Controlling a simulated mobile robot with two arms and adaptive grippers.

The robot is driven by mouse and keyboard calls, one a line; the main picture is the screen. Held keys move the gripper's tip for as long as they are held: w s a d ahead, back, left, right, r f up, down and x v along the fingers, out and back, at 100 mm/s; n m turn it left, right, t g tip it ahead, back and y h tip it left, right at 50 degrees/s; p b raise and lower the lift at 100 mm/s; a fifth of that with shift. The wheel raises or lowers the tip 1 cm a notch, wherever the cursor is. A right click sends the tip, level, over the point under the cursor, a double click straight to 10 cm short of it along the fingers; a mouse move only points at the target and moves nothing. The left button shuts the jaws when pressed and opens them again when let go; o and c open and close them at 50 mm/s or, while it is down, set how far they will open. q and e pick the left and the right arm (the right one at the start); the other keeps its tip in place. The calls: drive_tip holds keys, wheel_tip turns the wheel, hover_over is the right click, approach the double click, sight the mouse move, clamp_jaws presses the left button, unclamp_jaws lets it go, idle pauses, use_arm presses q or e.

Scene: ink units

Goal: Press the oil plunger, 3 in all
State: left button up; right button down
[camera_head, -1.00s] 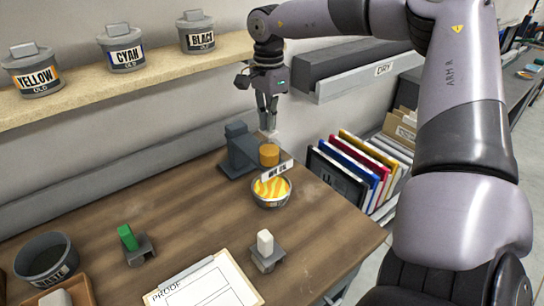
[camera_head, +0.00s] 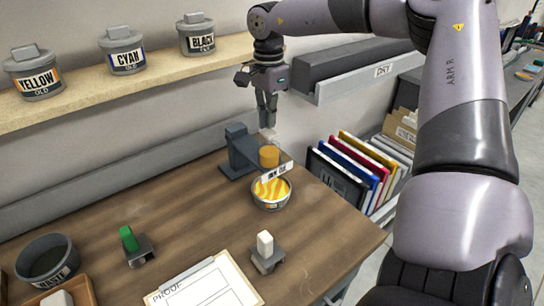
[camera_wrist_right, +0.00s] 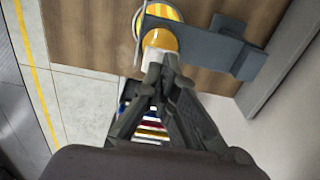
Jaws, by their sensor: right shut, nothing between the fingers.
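The oil dispenser has a dark grey stand (camera_head: 240,150) and an orange reservoir (camera_head: 269,156) with a white label below it, only partly readable. A pale plunger top (camera_head: 269,133) shows above the reservoir. My right gripper (camera_head: 267,124) points down, shut and empty, with its fingertips just over the plunger top. I cannot tell if they touch it. In the right wrist view the shut fingertips (camera_wrist_right: 165,62) overlap the white plunger top (camera_wrist_right: 158,40) and partly hide it. A bowl of yellow and orange ink (camera_head: 271,190) sits under the dispenser. My left gripper is out of view.
A green-handled tool (camera_head: 129,238) and a white-handled one (camera_head: 265,244) stand in holders nearer the front. A proof clipboard (camera_head: 205,284) and a waste tub (camera_head: 47,261) are at the front. Old-ink tins line the shelf (camera_head: 160,70). Coloured folders (camera_head: 350,165) stand right of the table.

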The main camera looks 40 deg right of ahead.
sight(269, 132)
drive_tip(key=shift+f+b, duration=1.15)
drive_tip(key=shift+f, duration=0.45)
drive_tip(key=shift+r, duration=0.25)
drive_tip(key=shift+r+p, duration=1.1)
drive_tip(key=shift+r, duration=0.4)
wheel_tip(269, 132, up, 6)
drive_tip(key=p, duration=0.4)
